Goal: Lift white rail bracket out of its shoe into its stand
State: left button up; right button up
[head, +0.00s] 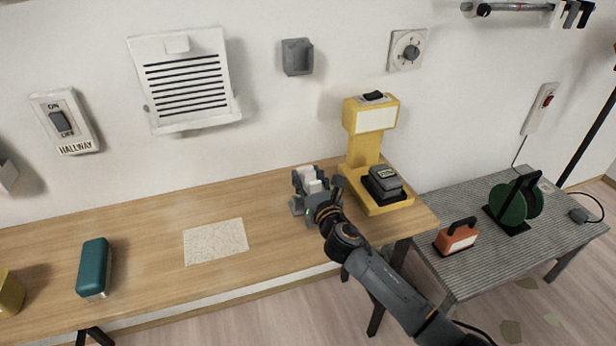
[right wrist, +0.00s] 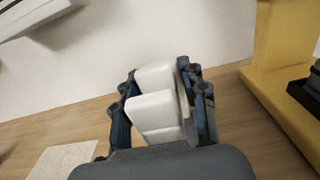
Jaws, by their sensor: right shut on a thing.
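The white rail bracket (head: 311,178) is above the wooden bench, in the middle of the head view. My right gripper (head: 318,188) is shut on it. In the right wrist view the white bracket (right wrist: 156,112) shows as two white blocks between the fingers of my right gripper (right wrist: 162,92). A grey piece (head: 297,206) shows low beside the gripper; I cannot tell if it is the shoe, the stand or part of the gripper. The bracket's underside is hidden by the gripper. My left gripper is not in view.
A yellow machine (head: 362,148) with a grey-black block (head: 383,182) stands right of the gripper. A speckled sheet (head: 215,241) and a teal case (head: 94,268) lie to the left on the bench (head: 150,240). A grey ridged table (head: 480,230) stands at right.

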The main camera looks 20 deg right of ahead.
jog(key=shift+f+b, duration=1.75)
jog(key=shift+f, duration=0.3)
jog(key=o, duration=1.3)
jog(key=shift+s, duration=0.15)
jog(key=s, duration=1.1)
jog(key=shift+s+d, duration=0.2)
jog(key=shift+s, duration=0.15)
